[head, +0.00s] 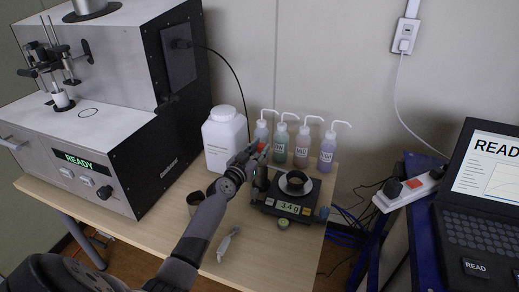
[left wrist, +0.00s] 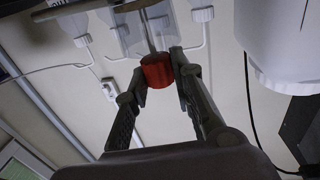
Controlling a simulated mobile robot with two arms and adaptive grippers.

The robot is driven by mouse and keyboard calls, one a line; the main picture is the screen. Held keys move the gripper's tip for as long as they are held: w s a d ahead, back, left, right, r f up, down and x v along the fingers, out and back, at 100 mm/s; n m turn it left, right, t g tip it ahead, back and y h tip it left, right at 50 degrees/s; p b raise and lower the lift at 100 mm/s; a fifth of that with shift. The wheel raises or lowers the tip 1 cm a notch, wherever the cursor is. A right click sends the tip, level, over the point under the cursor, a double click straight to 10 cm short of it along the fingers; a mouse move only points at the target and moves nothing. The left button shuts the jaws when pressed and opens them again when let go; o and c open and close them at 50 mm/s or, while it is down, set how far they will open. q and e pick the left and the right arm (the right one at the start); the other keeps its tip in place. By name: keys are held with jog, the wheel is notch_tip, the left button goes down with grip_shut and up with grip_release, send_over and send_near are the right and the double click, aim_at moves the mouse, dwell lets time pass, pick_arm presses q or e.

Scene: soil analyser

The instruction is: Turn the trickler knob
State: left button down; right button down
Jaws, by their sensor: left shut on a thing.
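In the left wrist view a small red knob (left wrist: 157,70) sits on a thin metal rod, between the two fingertips of my left gripper (left wrist: 158,76). The gripper is shut on it. In the head view my left gripper (head: 259,152) reaches to the upper end of a dark upright device, the trickler (head: 261,182), at the left side of the balance. The balance (head: 283,208) has a lit display that seems to read 3.4 g. My right gripper is out of view.
A white jug (head: 223,140) and several wash bottles (head: 302,145) stand close behind the gripper. A large analyser (head: 100,120) stands left; a laptop (head: 480,200) right.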

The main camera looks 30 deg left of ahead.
pick_arm(q)
jog(key=shift+r+p, duration=0.1)
jog(key=shift+p, duration=0.35)
jog(key=n+y+p, duration=0.1)
jog(key=y+p, duration=0.1)
jog(key=n+g+y+p, duration=0.1)
jog(key=y+p, duration=0.1)
jog(key=p, duration=0.1)
jog(key=n+y+p, duration=0.1)
jog(key=p, duration=0.1)
jog(key=shift+w+d+r+n+g+y, duration=0.2)
jog(key=shift+d+n+g+y, duration=0.1)
jog(key=shift+d+n+y, duration=0.1)
jog(key=shift+f+n+g+y+p, duration=0.15)
jog(key=shift+n+g+y+p, duration=0.35)
jog(key=shift+n+y+p, duration=0.25)
jog(key=shift+f+n+g+y, duration=0.15)
jog(key=shift+n+g+y, duration=0.65)
jog(key=shift+y, duration=0.45)
jog(key=c, duration=1.4)
grip_release()
jog(key=shift+o, duration=0.2)
